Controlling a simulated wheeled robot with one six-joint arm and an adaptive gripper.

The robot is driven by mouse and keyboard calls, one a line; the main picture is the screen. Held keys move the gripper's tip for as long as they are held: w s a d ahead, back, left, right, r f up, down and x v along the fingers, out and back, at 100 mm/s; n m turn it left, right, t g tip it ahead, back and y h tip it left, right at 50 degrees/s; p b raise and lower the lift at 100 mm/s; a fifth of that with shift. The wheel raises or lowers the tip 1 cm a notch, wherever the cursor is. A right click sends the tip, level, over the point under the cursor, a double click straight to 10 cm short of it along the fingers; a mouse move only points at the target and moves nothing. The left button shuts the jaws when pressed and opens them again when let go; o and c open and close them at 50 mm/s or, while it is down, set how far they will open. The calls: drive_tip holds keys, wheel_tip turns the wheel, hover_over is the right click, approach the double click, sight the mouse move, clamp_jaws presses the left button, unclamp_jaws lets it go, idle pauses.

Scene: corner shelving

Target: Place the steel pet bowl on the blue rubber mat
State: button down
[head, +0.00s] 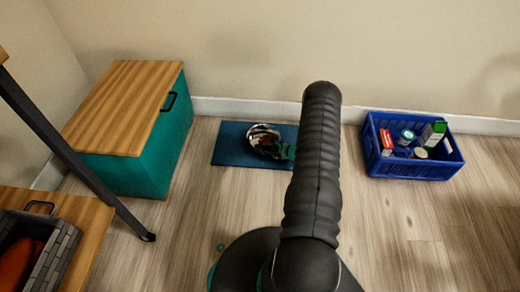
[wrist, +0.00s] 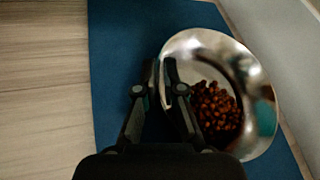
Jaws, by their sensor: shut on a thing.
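The steel pet bowl (head: 262,138) is over the blue rubber mat (head: 232,147), on the floor by the back wall. In the wrist view the shiny bowl (wrist: 250,75) holds brown kibble and looks level, with the blue mat (wrist: 115,60) behind and left of it. My gripper (wrist: 165,75) is shut on the bowl's left rim, one finger outside and one inside. I cannot tell whether the bowl touches the mat. In the head view my arm hides the mat's right end, and the gripper (head: 280,151) shows only in part.
A teal chest (head: 135,170) with a wooden lid stands left of the mat. A blue crate (head: 412,170) with several packages and cans stands to the right. A wooden surface with a grey basket (head: 55,250) is at the lower left. Floor in front of the mat is clear.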

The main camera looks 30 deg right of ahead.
drive_tip(key=c, duration=1.3)
unclamp_jaws()
